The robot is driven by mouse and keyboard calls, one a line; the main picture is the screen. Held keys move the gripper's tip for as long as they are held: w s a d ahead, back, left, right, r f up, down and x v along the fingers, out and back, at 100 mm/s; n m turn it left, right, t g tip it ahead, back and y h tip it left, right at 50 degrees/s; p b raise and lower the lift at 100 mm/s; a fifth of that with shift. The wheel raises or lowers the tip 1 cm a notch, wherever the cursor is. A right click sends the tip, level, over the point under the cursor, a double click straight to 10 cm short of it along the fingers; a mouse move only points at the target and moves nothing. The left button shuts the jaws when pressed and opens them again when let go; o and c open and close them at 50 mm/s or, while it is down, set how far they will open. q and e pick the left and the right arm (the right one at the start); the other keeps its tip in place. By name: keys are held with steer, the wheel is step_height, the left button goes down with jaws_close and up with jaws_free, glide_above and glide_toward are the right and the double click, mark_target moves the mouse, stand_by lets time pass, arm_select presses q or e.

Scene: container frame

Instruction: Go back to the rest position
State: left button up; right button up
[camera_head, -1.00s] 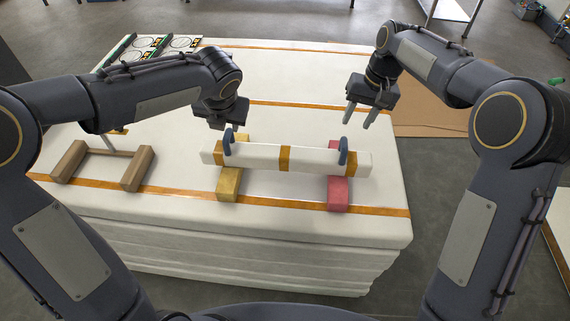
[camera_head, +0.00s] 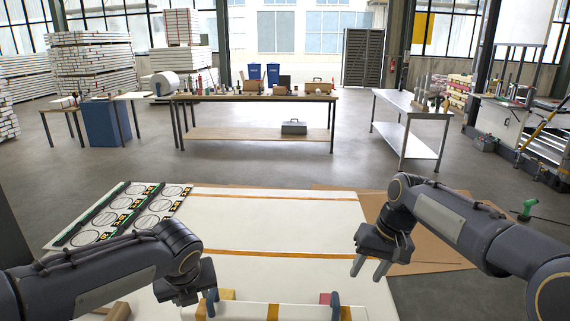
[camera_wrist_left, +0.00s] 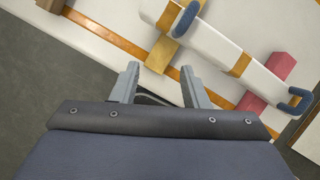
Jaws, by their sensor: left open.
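My right gripper (camera_head: 371,268) hangs open and empty above the right side of the white padded stack (camera_head: 290,212), with its fingers apart. My left gripper (camera_head: 205,300) is low in the head view; the left wrist view (camera_wrist_left: 160,88) shows its fingers apart with nothing between them. A white beam (camera_wrist_left: 222,48) with orange bands and two blue handles (camera_wrist_left: 186,20) lies on a yellow block (camera_wrist_left: 160,52) and a red block (camera_wrist_left: 279,67). My left fingers are clear of it. In the head view the beam is mostly cut off at the bottom edge.
Round-patterned panels (camera_head: 120,214) lie at the stack's far left corner. Brown sheet (camera_head: 425,240) lies on the floor to the right. A long workbench (camera_head: 255,97) and a metal table (camera_head: 412,110) stand beyond open floor. A green tool (camera_head: 527,208) is at right.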

steer(key=s+d+r+t+y, duration=0.1)
steer(key=s+d, duration=0.1)
steer(key=s, duration=0.7)
steer(key=s+d+r+t, duration=0.2)
steer(key=s+d, duration=0.1)
steer(key=s, duration=0.5)
arm_select(q)
steer(key=s+f+n+t+h, duration=0.1)
steer(key=s+n+h, duration=0.4)
steer(key=s+n, duration=1.9)
steer(key=n, duration=0.8)
steer(key=shift+a+n, duration=0.25)
steer(key=shift+n, duration=0.15)
arm_select(e)
steer(key=s+a+f+t, duration=0.1)
steer(key=s+f, duration=0.5)
steer(key=s, duration=0.6)
steer(key=shift+a+f+m+t, duration=0.3)
steer(key=shift+a+m+t, duration=0.1)
steer(key=shift+a, duration=0.3)
arm_select(q)
steer(key=shift+f, duration=0.1)
